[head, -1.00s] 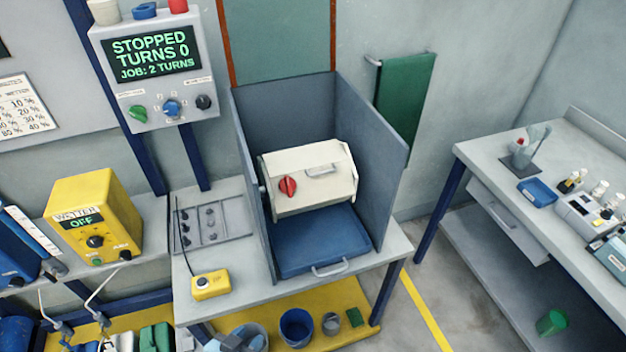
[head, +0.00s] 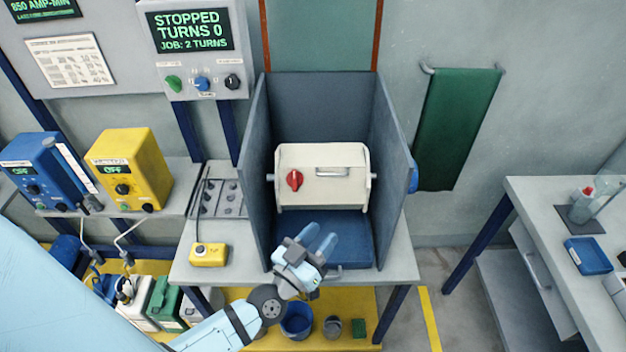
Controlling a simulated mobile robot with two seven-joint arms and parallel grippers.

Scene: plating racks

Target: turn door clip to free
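The cream drum box (head: 328,193) is mounted between the grey side panels of the booth. A red door clip (head: 294,180) sits on the left of its front face, its handle tilted near upright. A metal handle (head: 333,172) is on the same door, to the right of the clip. My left gripper (head: 322,238) is below the box, over the blue tray, apart from the clip. Its two light blue fingers are spread with a gap between them, and nothing shows in it. My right gripper is not in view.
The blue tray (head: 350,232) lies in the booth under the box. Grey side panels (head: 394,165) stand left and right. A yellow pendant box (head: 209,254) sits on the bench front left. The control panel (head: 193,45) reads STOPPED, TURNS 0.

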